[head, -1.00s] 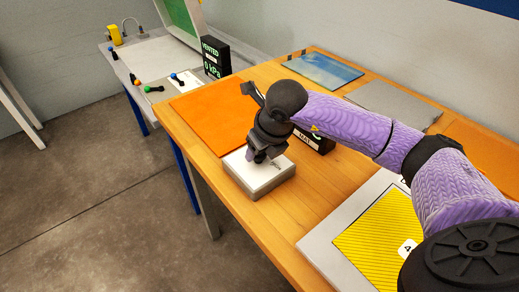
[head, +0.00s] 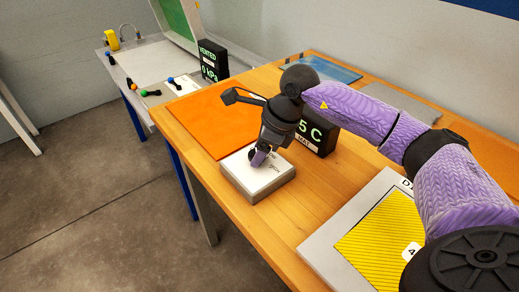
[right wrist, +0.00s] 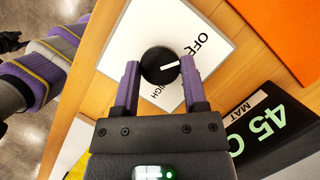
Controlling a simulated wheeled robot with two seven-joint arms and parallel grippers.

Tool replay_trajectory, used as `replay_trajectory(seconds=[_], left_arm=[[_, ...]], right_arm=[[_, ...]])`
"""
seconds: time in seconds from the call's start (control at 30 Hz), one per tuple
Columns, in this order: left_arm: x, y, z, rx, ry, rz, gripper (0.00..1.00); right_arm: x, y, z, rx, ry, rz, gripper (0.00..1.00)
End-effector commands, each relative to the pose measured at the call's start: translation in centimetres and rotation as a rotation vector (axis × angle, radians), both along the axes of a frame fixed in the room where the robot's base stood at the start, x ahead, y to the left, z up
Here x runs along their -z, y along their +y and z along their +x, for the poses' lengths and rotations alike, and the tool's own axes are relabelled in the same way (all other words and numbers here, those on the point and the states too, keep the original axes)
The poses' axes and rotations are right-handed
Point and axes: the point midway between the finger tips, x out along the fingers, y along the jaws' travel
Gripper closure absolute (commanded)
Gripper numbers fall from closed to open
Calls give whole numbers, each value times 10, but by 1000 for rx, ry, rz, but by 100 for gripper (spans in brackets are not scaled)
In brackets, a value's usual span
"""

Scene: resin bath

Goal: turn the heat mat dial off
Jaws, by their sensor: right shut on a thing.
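The heat mat dial (right wrist: 154,60) is a round black knob with a white pointer line, on top of a flat white box (head: 236,183). In the right wrist view, the pointer aims right, between printed words; "OFF" is up and right of the knob, and "HIGH" is below it. My right gripper (right wrist: 158,66) has its two purple fingers on opposite sides of the knob, shut on it. In the head view my right gripper (head: 259,157) comes down onto the box and mostly hides the dial.
An orange mat (head: 208,120) lies behind the box. A black display (right wrist: 275,130) labelled MAT reads 45 C and stands close beside the gripper. A yellow hatched panel (head: 380,235) lies at front right. The table's left edge is close to the box.

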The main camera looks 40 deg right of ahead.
Motion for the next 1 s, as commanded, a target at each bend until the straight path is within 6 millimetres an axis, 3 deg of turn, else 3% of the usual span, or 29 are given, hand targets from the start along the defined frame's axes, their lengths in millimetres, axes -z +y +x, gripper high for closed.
replay_trajectory(seconds=[0.67, 0.7, 0.83, 1.0], left_arm=[[0, -1, -7, 0, 12, -1, 41], [0, -1, -8, 0, 13, -1, 41], [0, -1, -8, 0, 14, -1, 41], [0, -1, -7, 0, 13, -1, 41]], right_arm=[[0, 0, 0, -60, -2, -1, 100], [0, 0, 0, -60, -2, -1, 41], [0, 0, 0, -59, -1, -1, 13], [0, 0, 0, -59, 0, -1, 11]])
